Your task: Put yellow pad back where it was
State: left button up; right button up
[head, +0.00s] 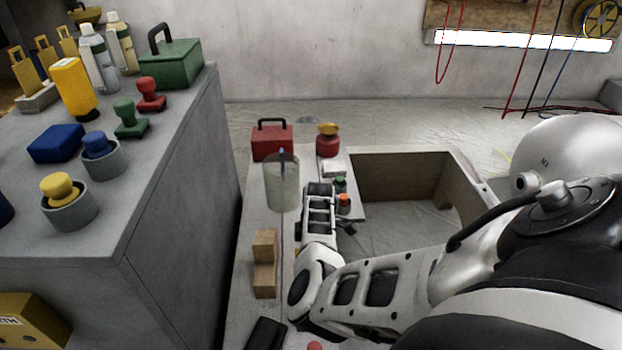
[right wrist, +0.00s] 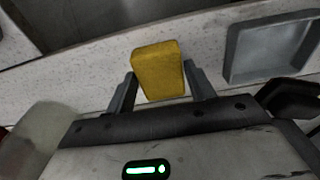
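The yellow pad (right wrist: 158,68) is a small yellow block in the right wrist view. It sits between the two fingers of my right gripper (right wrist: 161,80), which close against its left and right sides. Below it in that view is a pale speckled surface (right wrist: 75,72); how far above it the pad is, I cannot tell. A shallow grey open tray (right wrist: 272,45) lies to the right of the pad, apart from it. In the head view my right arm reaches over the low bench, and its fingertips and the pad are hidden. My left gripper is not in view.
A translucent jar (head: 281,185), red toolbox (head: 271,141), red canister (head: 328,143) and wooden blocks (head: 265,270) stand on the bench near my right arm. The grey cabinet (head: 170,190) at left bears stamps, bottles, a blue pad (head: 57,143) and a green toolbox (head: 172,65).

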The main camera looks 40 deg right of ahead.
jog(key=shift+o, duration=1.2)
jog(key=shift+r, duration=0.35)
pick_arm(q)
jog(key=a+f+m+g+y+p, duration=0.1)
jog(key=p, duration=0.2)
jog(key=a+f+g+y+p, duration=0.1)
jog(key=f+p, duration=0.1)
jog(key=p, duration=0.2)
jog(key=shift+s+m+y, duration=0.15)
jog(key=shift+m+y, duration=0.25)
pick_arm(e)
notch_tip(320, 180, up, 11)
jog(key=shift+s+d+r, duration=0.15)
jog(key=shift+s+d, duration=0.2)
jog(key=shift+d, duration=0.1)
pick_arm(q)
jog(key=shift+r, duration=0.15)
